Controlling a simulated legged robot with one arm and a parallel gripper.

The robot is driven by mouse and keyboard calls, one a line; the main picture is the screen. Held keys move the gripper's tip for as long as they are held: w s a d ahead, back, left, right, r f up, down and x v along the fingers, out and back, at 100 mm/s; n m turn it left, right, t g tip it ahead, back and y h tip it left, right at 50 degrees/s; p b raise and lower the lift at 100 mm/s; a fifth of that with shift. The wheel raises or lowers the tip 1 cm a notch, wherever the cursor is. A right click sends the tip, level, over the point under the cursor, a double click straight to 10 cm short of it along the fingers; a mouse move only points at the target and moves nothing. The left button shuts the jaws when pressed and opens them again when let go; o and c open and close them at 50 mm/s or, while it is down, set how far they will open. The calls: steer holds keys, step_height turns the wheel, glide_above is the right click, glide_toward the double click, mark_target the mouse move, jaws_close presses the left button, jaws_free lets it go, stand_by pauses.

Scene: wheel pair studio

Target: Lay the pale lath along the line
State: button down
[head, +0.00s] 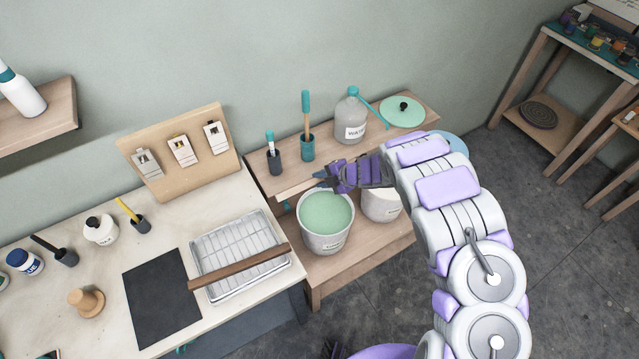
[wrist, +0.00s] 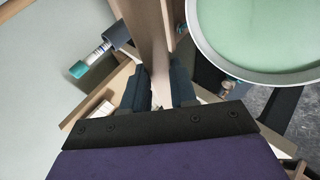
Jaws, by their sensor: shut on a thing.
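My gripper (head: 326,180) is shut on the pale lath (head: 300,186), near the lath's right end. The lath sticks out to the left from the jaws, above the wooden bench and beside the rim of the bucket of green liquid (head: 325,213). In the wrist view, the pale lath (wrist: 160,84) shows between the two dark fingers (wrist: 158,92). The end inside the jaws is hidden. I cannot make out the line in either view.
A dark brown lath (head: 238,267) lies across the ribbed tray (head: 240,240) on the pale table, beside a black mat (head: 162,298). Brush pots (head: 308,148), a large bottle (head: 351,117) and a second bucket (head: 381,204) stand on the bench near my gripper.

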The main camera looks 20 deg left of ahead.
steer(key=shift+f, duration=0.8)
steer(key=shift+a, duration=0.15)
steer(key=shift+f, duration=0.1)
step_height(320, 180, down, 7)
steer(key=b, duration=0.3)
steer(key=shift+r+b, duration=0.2)
steer(key=shift+b, duration=0.15)
steer(key=shift+s+d, duration=0.1)
steer(key=shift+d, duration=0.1)
steer(key=shift+f+b, duration=0.2)
steer(key=shift+b, duration=0.1)
